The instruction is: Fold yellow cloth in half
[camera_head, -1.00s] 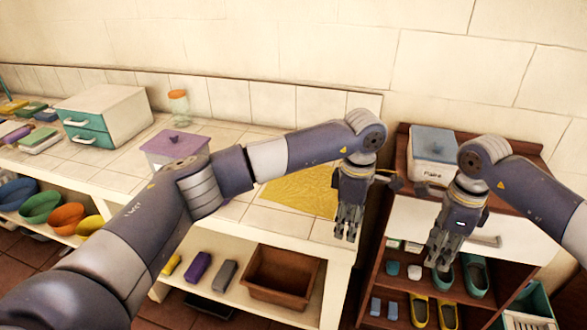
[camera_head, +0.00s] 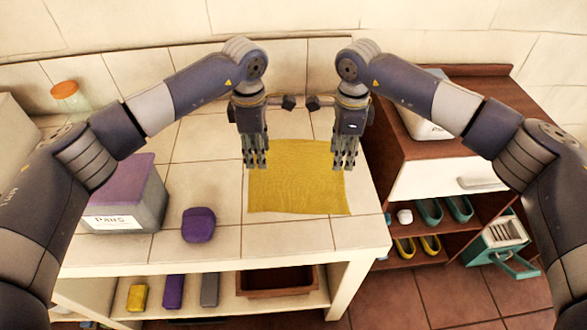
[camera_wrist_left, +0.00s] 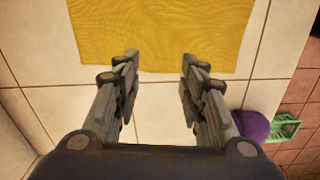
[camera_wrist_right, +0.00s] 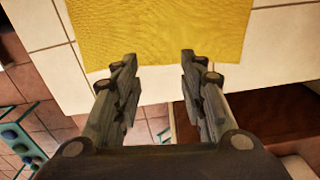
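The yellow cloth (camera_head: 297,180) lies flat and spread out on the white tiled counter (camera_head: 220,242). It also shows at the top of the left wrist view (camera_wrist_left: 160,35) and of the right wrist view (camera_wrist_right: 165,35). My left gripper (camera_head: 255,166) is above the cloth's left edge, fingers pointing down, open and empty. My right gripper (camera_head: 344,167) is above the cloth's right edge, also open and empty. In both wrist views the fingers are apart with nothing between them. Some of the cloth's far and side edges are hidden behind the grippers.
A purple sponge-like object (camera_head: 198,225) lies left of the cloth, near a grey box with a purple lid (camera_head: 125,200). A glass jar (camera_head: 70,98) stands at the back left. A brown cabinet (camera_head: 430,155) stands right. A shelf below holds a brown bin (camera_head: 277,281).

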